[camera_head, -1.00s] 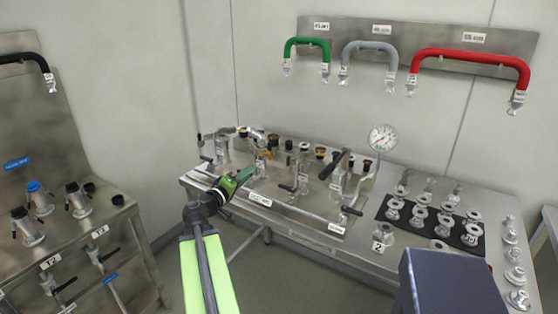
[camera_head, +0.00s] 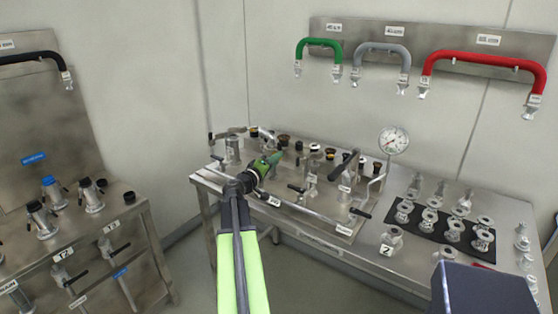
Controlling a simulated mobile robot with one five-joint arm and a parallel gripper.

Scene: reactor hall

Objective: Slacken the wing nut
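My gripper (camera_head: 272,160) is at the end of my green arm, over the left part of the steel bench's fitting panel (camera_head: 310,207). It is small and dark here, and I cannot tell whether its fingers are open or shut. Pipe fittings and valves with black handles stand on the panel around and behind it. A wing nut cannot be made out; it may be too small or hidden behind my gripper. A valve with a long dark handle (camera_head: 344,166) stands to the right of my gripper.
A round pressure gauge (camera_head: 393,140) rises at the right of the panel. A black mat (camera_head: 405,228) holds several metal fittings. Green (camera_head: 319,42), grey (camera_head: 382,47) and red (camera_head: 486,58) hoses hang on the wall. Another steel bench (camera_head: 130,215) stands at left.

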